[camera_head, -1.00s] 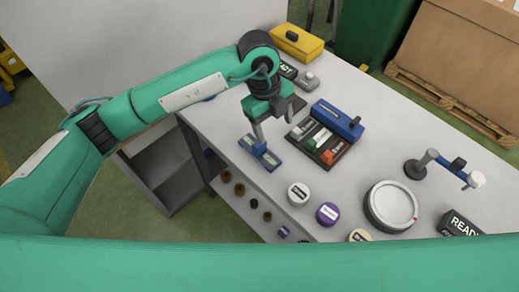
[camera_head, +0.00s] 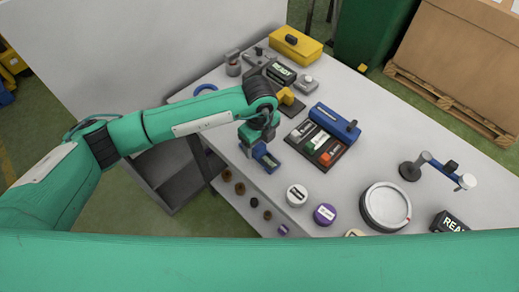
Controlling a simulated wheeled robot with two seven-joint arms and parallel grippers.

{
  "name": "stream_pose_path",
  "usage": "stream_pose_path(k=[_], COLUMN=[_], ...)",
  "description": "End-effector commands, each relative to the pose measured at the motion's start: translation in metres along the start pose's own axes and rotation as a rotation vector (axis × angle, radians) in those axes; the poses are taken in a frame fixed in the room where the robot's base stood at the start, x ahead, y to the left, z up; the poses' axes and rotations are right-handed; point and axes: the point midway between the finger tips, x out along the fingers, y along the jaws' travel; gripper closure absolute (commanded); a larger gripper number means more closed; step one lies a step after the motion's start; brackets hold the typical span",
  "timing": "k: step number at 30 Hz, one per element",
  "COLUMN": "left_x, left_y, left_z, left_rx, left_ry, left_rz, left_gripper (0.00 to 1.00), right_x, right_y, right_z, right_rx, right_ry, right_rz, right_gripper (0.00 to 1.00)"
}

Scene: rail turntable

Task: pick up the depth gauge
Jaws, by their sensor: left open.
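A small blue piece on a dark flat base (camera_head: 267,159), which looks like the depth gauge, sits at the table's left edge. My left gripper (camera_head: 255,147) is open and low, right at the piece's upper left side. The gripper hides part of it, so I cannot tell whether the fingers touch it or stand around it. My right gripper is not in view.
A black tray (camera_head: 318,160) with coloured blocks and a blue case (camera_head: 334,121) lie to the right. White (camera_head: 297,195) and purple (camera_head: 325,214) round pieces stand nearer.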

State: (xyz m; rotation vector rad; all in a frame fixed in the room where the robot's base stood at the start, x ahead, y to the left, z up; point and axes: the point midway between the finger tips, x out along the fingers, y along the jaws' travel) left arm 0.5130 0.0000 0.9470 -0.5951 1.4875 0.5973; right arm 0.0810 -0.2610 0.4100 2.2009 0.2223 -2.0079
Motion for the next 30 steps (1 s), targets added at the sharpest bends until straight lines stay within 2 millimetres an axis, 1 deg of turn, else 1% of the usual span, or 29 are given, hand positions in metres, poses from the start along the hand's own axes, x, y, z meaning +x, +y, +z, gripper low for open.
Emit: stream_pose_path(k=[1, 4, 7, 10, 15, 16, 20, 21, 24, 30], left_x=[0.002, 0.018, 0.029, 0.034, 0.035, 0.035, 0.034, 0.034, 0.034, 0.034], left_y=[0.001, 0.002, 0.002, 0.002, 0.002, 0.002, 0.001, 0.001, 0.001, 0.001], left_z=[-0.001, -0.003, -0.002, -0.002, -0.002, -0.002, -0.002, -0.002, -0.002, -0.002], left_rx=[-0.001, -0.002, -0.002, 0.0, 0.0, 0.0, 0.0, 0.0, 0.0, 0.0], left_ry=[0.001, 0.001, 0.0, 0.0, 0.0, 0.0, 0.0, 0.0, 0.0, 0.0], left_rz=[0.003, 0.003, 0.001, 0.0, -0.001, -0.001, -0.001, -0.001, -0.001, -0.002], left_gripper=[0.31, 0.31, 0.31, 0.31, 0.31, 0.33, 0.58, 0.66, 0.84, 0.84], right_x=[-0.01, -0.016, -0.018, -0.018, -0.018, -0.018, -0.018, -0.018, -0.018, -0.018], right_y=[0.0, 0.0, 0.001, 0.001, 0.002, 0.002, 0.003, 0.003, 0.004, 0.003], right_z=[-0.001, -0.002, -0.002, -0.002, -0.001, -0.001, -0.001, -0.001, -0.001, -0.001], right_rx=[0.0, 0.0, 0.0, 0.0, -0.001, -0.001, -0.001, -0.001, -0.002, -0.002], right_ry=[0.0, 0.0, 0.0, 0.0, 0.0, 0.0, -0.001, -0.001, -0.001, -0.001], right_rz=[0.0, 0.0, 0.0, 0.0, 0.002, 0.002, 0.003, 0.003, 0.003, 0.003], right_gripper=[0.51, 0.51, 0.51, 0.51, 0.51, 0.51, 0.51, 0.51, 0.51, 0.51])
